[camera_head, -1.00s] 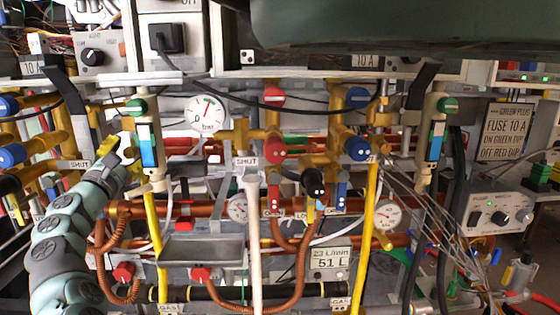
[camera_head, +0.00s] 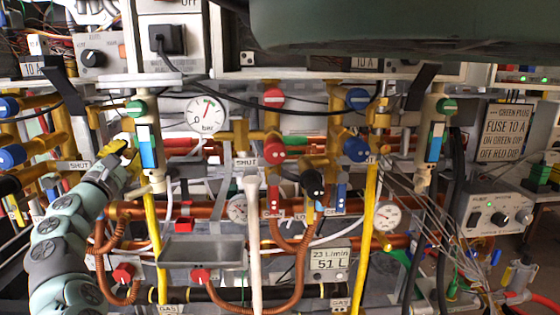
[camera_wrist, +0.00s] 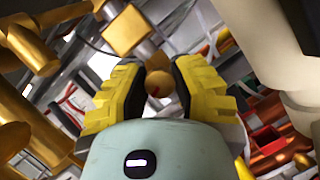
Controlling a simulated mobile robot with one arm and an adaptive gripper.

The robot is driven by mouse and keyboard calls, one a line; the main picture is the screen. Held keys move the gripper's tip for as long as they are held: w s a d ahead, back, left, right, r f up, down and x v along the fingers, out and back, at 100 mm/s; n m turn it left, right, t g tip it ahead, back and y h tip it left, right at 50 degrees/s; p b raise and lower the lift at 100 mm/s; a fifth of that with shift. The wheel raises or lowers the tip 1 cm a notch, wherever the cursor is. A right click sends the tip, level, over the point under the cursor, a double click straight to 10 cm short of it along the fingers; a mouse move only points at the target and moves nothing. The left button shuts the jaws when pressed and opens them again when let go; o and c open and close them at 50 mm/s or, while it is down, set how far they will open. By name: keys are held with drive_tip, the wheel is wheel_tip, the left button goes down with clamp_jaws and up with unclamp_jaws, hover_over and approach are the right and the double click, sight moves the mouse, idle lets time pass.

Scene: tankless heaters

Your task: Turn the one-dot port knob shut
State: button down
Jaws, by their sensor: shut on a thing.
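My gripper (camera_head: 128,147) is at the left of the pipework in the head view, just left of a white upright unit with a blue window (camera_head: 148,146). In the wrist view, its yellow and black fingers (camera_wrist: 158,84) are closed around a small brown round part (camera_wrist: 158,82). A brass fitting (camera_wrist: 125,30) is just beyond the fingertips. I cannot see a dot on the held part, and the head view hides it. A SHUT label (camera_head: 79,165) is left of the gripper. Another SHUT label (camera_head: 246,161) is near a red knob (camera_head: 275,146) with white dots.
A round pressure gauge (camera_head: 207,113) is right of the gripper. A green knob (camera_head: 136,107) is just above it. A yellow pipe (camera_head: 157,240) and copper hoses (camera_head: 110,235) run close below. Brass pipes (camera_wrist: 30,40) crowd the left of the wrist view.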

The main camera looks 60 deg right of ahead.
drive_tip(key=shift+m, duration=0.5)
drive_tip(key=m+g+b, duration=0.1)
drive_tip(key=m+g, duration=0.1)
drive_tip(key=m, duration=0.1)
drive_tip(key=shift+m, duration=0.3)
drive_tip(key=m+g+b, duration=0.1)
drive_tip(key=m, duration=0.2)
drive_tip(key=shift+y, duration=0.3)
drive_tip(key=m+g+y, duration=0.1)
drive_tip(key=m, duration=0.3)
drive_tip(key=shift+b, duration=0.3)
drive_tip(key=m+y, duration=0.1)
drive_tip(key=m, duration=0.2)
drive_tip(key=shift+g, duration=0.4)
drive_tip(key=shift+d+f, duration=0.1)
